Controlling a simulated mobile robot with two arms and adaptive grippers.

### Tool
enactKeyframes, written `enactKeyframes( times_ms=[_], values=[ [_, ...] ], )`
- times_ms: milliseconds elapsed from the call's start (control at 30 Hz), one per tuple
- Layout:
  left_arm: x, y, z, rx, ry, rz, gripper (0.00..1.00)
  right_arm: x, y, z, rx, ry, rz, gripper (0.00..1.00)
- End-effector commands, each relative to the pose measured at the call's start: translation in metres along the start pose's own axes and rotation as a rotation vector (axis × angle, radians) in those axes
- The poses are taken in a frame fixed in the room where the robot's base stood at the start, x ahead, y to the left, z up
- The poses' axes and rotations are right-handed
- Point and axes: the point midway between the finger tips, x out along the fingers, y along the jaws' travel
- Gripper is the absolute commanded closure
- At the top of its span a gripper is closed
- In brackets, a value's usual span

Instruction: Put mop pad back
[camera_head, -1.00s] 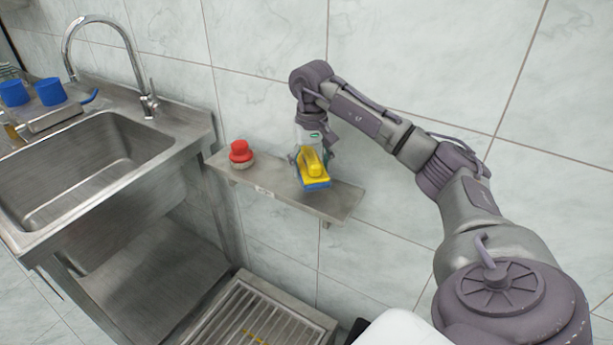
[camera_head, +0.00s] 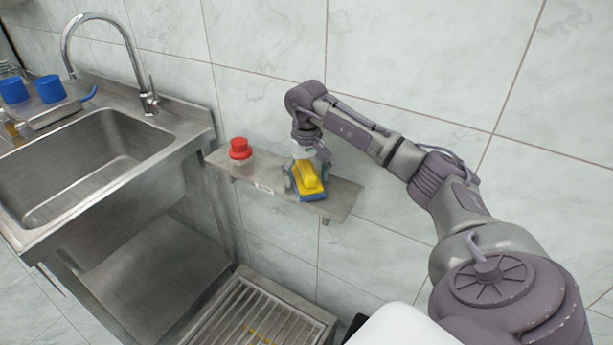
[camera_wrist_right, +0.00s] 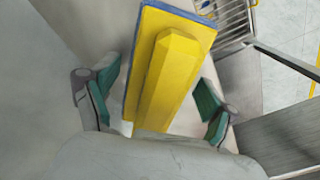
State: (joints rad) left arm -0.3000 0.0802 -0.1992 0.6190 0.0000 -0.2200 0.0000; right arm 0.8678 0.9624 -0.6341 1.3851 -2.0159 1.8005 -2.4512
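The mop pad (camera_head: 309,180) has a yellow top with a raised grip and a blue underside. It is at the wall shelf (camera_head: 343,197), towards its right part; I cannot tell if it rests fully on it. My right gripper (camera_head: 306,176) is over the pad with fingers on either side. In the right wrist view, the pad (camera_wrist_right: 170,75) lies between the two green-padded fingertips of the gripper (camera_wrist_right: 153,103). Gaps show between the fingers and the raised grip, so the gripper is open. My left gripper is not in view.
A red-capped bottle (camera_head: 240,152) stands on the shelf's left part. A steel sink (camera_head: 85,165) with a faucet is at the left, with blue cups (camera_head: 50,89) behind it. A floor grate (camera_head: 262,312) lies below. The shelf's right end is bare.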

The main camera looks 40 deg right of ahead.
Motion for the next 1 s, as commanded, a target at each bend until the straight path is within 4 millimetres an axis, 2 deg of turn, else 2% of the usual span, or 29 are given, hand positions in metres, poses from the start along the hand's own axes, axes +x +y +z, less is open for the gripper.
enactKeyframes(
  times_ms=[300,433,567,800,1000],
  values=[
    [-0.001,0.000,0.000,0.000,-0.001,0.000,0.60,-0.001,0.000,0.000,0.000,0.000,0.000,0.07],
    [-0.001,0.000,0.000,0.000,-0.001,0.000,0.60,-0.009,0.000,-0.001,0.000,0.003,-0.001,0.07],
    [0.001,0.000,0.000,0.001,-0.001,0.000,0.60,-0.030,0.000,-0.001,0.000,0.006,-0.002,0.07],
    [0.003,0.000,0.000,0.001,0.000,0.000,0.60,-0.083,-0.001,-0.001,0.000,0.005,-0.003,0.07],
    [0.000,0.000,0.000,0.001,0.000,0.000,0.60,-0.114,0.000,-0.001,0.001,0.002,-0.001,0.07]
  ],
)
